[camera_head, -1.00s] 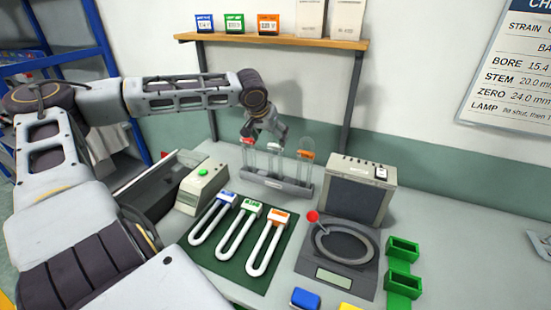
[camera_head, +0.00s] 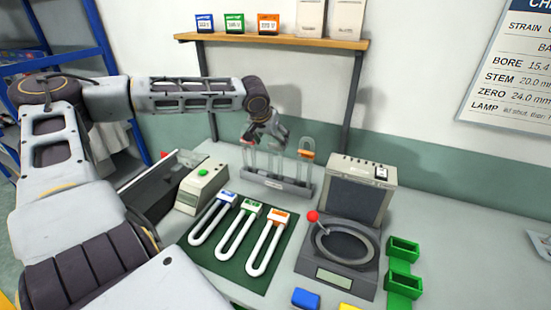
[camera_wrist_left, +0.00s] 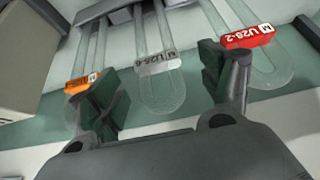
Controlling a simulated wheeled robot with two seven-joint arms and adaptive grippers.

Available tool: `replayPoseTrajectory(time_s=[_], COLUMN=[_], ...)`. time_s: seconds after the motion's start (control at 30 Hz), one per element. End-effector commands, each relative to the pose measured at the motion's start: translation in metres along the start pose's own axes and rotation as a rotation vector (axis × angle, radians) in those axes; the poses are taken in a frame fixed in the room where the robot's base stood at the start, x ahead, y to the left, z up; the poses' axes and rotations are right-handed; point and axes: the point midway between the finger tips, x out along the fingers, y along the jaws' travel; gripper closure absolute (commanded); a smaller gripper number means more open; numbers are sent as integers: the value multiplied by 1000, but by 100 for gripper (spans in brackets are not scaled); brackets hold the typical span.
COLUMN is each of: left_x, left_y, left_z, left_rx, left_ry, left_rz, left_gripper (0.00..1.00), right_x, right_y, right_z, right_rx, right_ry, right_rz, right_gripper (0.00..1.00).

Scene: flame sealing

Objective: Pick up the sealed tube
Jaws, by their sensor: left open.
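Three clear U-shaped tubes stand in a grey rack (camera_head: 275,182) at the back of the bench. The wrist view shows their labels: an orange-labelled tube (camera_wrist_left: 82,83) at left, a grey-labelled tube (camera_wrist_left: 160,92) in the middle, a red-labelled tube (camera_wrist_left: 265,65) at right. My left gripper (camera_head: 266,140) is open at the tube tops. In the wrist view (camera_wrist_left: 163,90) its fingers lie either side of the grey-labelled tube's rounded end; contact cannot be told. In the head view it covers the grey and red labels. I cannot tell which tube is sealed. My right gripper is out of view.
A green mat (camera_head: 212,250) with three white U-shaped pieces lies in front of the rack. A box with a green button (camera_head: 203,185) stands left, a dark instrument (camera_head: 358,190) and ring device (camera_head: 340,262) right. A wooden shelf (camera_head: 290,42) hangs above.

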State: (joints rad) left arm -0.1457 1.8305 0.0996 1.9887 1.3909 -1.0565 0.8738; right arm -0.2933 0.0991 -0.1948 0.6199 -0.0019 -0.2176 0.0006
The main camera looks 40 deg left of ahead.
Motion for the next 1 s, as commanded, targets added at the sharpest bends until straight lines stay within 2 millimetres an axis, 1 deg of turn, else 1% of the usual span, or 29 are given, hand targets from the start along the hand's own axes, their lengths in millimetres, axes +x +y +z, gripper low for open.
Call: replayPoseTrajectory(time_s=[0.37,1.0], left_x=[8,37], left_y=[0,3], left_z=[0,0], left_rx=[0,0], left_ry=[-2,-2], left_rz=[-2,-2], left_gripper=[21,21], right_x=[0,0], right_y=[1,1], right_z=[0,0], right_rx=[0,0], right_ry=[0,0], right_rz=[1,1], right_gripper=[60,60])
